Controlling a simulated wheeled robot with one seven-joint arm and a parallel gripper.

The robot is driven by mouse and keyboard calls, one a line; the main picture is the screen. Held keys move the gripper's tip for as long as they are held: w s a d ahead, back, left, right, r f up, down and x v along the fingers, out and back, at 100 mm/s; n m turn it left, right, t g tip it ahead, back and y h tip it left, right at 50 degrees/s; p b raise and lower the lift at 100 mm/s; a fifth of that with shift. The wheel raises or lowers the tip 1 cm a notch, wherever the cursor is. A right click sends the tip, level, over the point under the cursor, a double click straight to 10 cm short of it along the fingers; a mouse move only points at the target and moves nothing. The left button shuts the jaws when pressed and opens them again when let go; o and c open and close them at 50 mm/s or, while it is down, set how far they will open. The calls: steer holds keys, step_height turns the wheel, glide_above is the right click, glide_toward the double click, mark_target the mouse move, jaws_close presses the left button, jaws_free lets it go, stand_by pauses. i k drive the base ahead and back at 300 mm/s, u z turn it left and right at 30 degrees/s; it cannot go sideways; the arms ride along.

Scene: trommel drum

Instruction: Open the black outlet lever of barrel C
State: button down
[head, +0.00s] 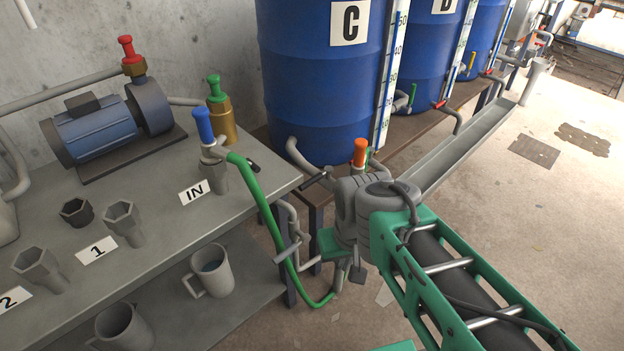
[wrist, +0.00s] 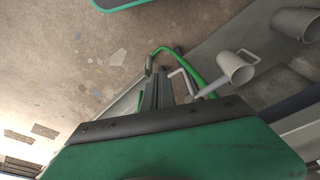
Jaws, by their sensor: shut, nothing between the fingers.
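Barrel C (head: 318,95) is a blue drum with a white C label, standing on a bench at the back centre in the head view. A grey outlet pipe (head: 300,152) bends from its lower front, and a small black lever (head: 317,181) shows at its lower end, just left of my arm. My arm partly hides this area. The lever cannot be made out in the wrist view. My gripper (wrist: 157,82) is shut and empty in the wrist view, near a green hose and a white pipe. In the head view its fingers are mostly hidden and hard to tell apart.
A green hose (head: 265,205) hangs beside the grey table (head: 150,180). An orange handle (head: 360,152) stands behind my arm. The table bears a pump (head: 100,130) and cups; mugs (head: 211,270) sit below. A trough (head: 465,150) runs along the barrels. Open floor lies right.

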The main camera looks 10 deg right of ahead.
mark_target(311, 182)
steer(key=z, duration=0.9)
steer(key=k, duration=0.65)
steer(key=u, duration=1.2)
steer(key=i, duration=1)
steer(key=u, duration=0.05)
